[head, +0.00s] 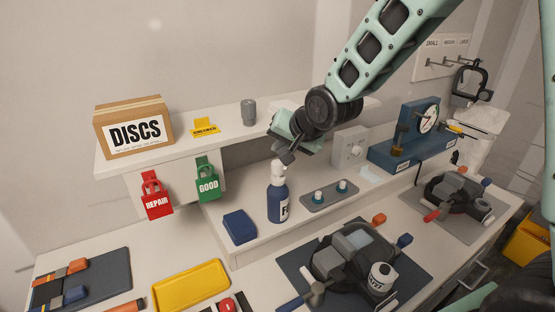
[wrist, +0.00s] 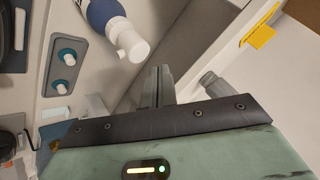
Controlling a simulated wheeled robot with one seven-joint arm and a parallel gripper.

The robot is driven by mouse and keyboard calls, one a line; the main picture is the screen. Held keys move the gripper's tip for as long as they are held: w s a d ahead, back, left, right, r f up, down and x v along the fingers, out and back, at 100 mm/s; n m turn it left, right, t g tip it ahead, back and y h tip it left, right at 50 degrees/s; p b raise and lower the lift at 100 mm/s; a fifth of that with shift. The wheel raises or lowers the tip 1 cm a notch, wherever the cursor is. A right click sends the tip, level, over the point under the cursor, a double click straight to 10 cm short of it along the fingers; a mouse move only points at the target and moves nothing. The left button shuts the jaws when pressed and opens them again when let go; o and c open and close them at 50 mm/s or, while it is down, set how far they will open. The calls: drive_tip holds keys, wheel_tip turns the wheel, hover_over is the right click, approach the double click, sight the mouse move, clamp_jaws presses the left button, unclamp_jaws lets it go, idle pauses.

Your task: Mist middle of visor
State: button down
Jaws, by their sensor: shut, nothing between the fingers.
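The blue spray bottle (head: 278,204) with a white top stands upright on the raised shelf of the bench, its label partly turned away. My gripper (head: 287,157) is just above the bottle's top in the head view, shut and empty. In the wrist view the shut fingers (wrist: 158,72) point toward the bottle's white top (wrist: 132,44), apart from it in the picture.
A blue block (head: 239,226) and a grey two-knob panel (head: 329,195) flank the bottle. The upper shelf holds a DISCS box (head: 134,128) and a grey cylinder (head: 249,112). A yellow tray (head: 191,288) lies at front left.

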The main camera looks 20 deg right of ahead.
sight(281, 164)
wheel_tip(281, 164, up, 5)
drive_tip(key=p, duration=0.4)
drive_tip(key=shift+r, duration=0.15)
idle(0.7)
idle(1.6)
